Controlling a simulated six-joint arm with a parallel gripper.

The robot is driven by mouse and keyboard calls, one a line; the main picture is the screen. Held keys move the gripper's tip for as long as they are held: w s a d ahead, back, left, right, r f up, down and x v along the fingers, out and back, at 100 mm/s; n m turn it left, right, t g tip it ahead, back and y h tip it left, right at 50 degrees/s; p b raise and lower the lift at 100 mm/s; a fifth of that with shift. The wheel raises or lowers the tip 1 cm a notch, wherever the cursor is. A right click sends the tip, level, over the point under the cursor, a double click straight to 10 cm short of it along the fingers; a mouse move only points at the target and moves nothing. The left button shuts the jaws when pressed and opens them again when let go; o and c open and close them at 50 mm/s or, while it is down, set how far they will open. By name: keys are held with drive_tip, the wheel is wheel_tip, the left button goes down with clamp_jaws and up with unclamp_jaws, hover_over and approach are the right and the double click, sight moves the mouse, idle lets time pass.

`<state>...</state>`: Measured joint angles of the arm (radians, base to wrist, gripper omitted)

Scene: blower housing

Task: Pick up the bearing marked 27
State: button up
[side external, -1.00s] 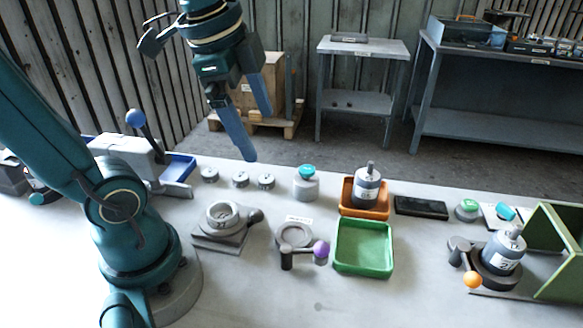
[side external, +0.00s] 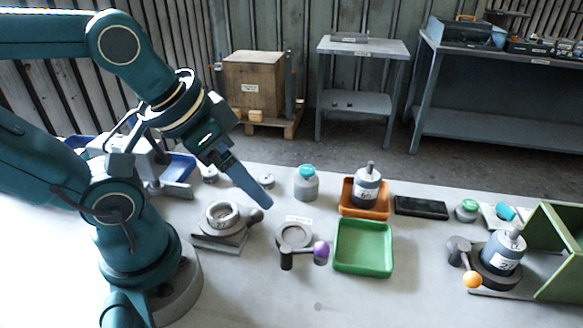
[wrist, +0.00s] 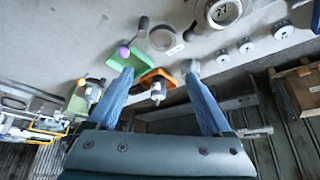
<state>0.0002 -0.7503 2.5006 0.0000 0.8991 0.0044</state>
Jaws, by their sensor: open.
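My gripper (side external: 262,198) is open and empty, tilted above the bench, with one finger clearly visible in the side view. Both fingers show apart in the wrist view (wrist: 160,71). A grey ring-shaped part on a square base (side external: 221,217) sits left of the fingertips; in the wrist view it (wrist: 222,13) carries a mark that reads like 27. Several small grey discs stand behind it: left disc (side external: 209,175) and right disc (side external: 266,180). The middle disc is hidden by my gripper in the side view but shows in the wrist view (wrist: 247,47). Disc marks are unreadable.
A teal-capped cylinder (side external: 306,184) stands behind the fingertips. A ring fixture with a purple-knobbed lever (side external: 295,236) is in front. To the right are a green tray (side external: 364,268), an orange tray (side external: 379,212) holding a grey motor, and a dark flat box (side external: 421,207).

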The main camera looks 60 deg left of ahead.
drive_tip(key=w+a+g+y, duration=0.1)
drive_tip(key=w+a+g, duration=0.1)
drive_tip(key=w+a, duration=0.65)
drive_tip(key=a+f+n+g, duration=0.1)
drive_tip(key=a+f, duration=0.2)
drive_tip(key=a, duration=0.1)
drive_tip(key=a+f+n+g, duration=0.1)
drive_tip(key=a+f, duration=0.3)
drive_tip(key=s+a+f+n+g+h, duration=0.1)
drive_tip(key=a+f, duration=0.2)
drive_tip(key=a, duration=0.1)
drive_tip(key=shift+s+a+f+g, duration=0.1)
drive_tip(key=shift+a+f+g, duration=0.05)
drive_tip(key=shift+a+g, duration=0.15)
drive_tip(key=shift+s+f, duration=0.1)
drive_tip(key=shift+f, duration=2.45)
